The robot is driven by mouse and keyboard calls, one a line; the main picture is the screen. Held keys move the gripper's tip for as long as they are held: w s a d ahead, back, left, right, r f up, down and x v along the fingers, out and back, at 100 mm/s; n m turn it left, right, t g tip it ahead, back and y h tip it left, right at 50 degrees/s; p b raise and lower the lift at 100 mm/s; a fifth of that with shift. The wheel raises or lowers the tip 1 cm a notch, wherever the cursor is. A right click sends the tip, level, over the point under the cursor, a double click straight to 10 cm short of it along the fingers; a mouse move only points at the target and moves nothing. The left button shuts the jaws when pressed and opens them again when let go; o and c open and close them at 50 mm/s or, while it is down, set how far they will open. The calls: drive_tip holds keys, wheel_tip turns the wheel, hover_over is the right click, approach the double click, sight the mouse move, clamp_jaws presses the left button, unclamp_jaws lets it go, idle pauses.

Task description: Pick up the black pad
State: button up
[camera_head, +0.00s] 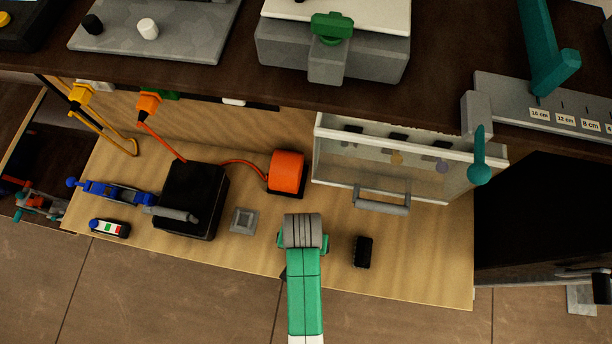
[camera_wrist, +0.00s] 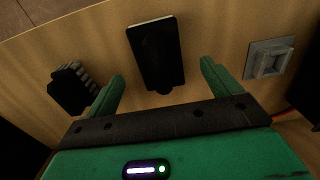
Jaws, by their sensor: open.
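A flat black pad (camera_wrist: 157,52) with a thin pale far edge lies on the wooden bench top. In the wrist view it lies between and beyond the fingertips of my gripper (camera_wrist: 162,72), with wood showing on both sides. My gripper is open and empty. In the head view my green arm and grey wrist (camera_head: 303,231) cover most of this spot; only a dark sliver (camera_head: 283,273) shows at the arm's left. A second black block (camera_wrist: 72,89) with a ribbed side lies left of the fingers; it also shows in the head view (camera_head: 362,252).
A grey square block (camera_wrist: 269,58) sits right of the fingers in the wrist view. In the head view, a black box (camera_head: 190,200), an orange block (camera_head: 286,172) and a clear-fronted case with a handle (camera_head: 383,201) stand behind.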

wheel_tip(320, 180, down, 6)
drive_tip(key=shift+d+r, duration=0.1)
drive_tip(key=shift+r, duration=0.15)
drive_tip(key=shift+w, duration=0.1)
drive_tip(key=c, duration=1.2)
drive_tip(key=shift+o, duration=0.2)
drive_tip(key=shift+r, duration=0.1)
drive_tip(key=shift+r, duration=0.55)
wheel_tip(320, 180, up, 3)
drive_tip(key=shift+f, duration=0.2)
drive_tip(key=s+d+r+b, duration=0.1)
drive_tip(key=s+d, duration=0.9)
drive_tip(key=s, duration=0.1)
drive_tip(key=shift+s+d, duration=0.4)
drive_tip(key=shift+r, duration=0.1)
